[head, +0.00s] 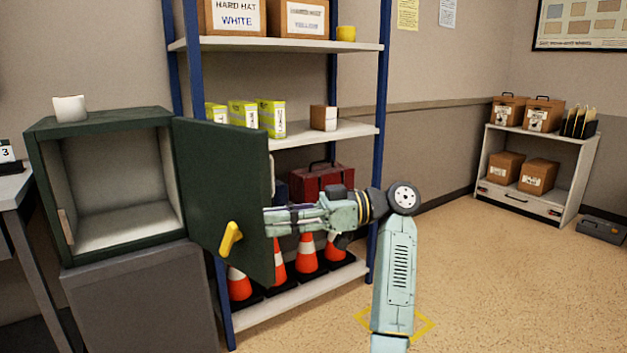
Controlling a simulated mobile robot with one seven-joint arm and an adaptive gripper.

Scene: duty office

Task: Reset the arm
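My arm reaches in from the lower right and bends left at the elbow. My gripper (280,218) is at the free edge of the dark green cabinet door (215,180). The fingertips are not clearly seen, so I cannot tell whether they are open, shut or touching the door. The door stands swung wide open and has a yellow handle (230,238), which is clear of the visible part of the arm. The green cabinet (105,112) is open at the front and looks empty inside.
A blue-post shelf rack (384,90) stands right behind my arm, with boxes, a red toolbox (325,180) and several traffic cones (307,253). A white cup (70,108) stands on the cabinet. A low white shelf (535,205) is at far right. Open floor lies right of my arm.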

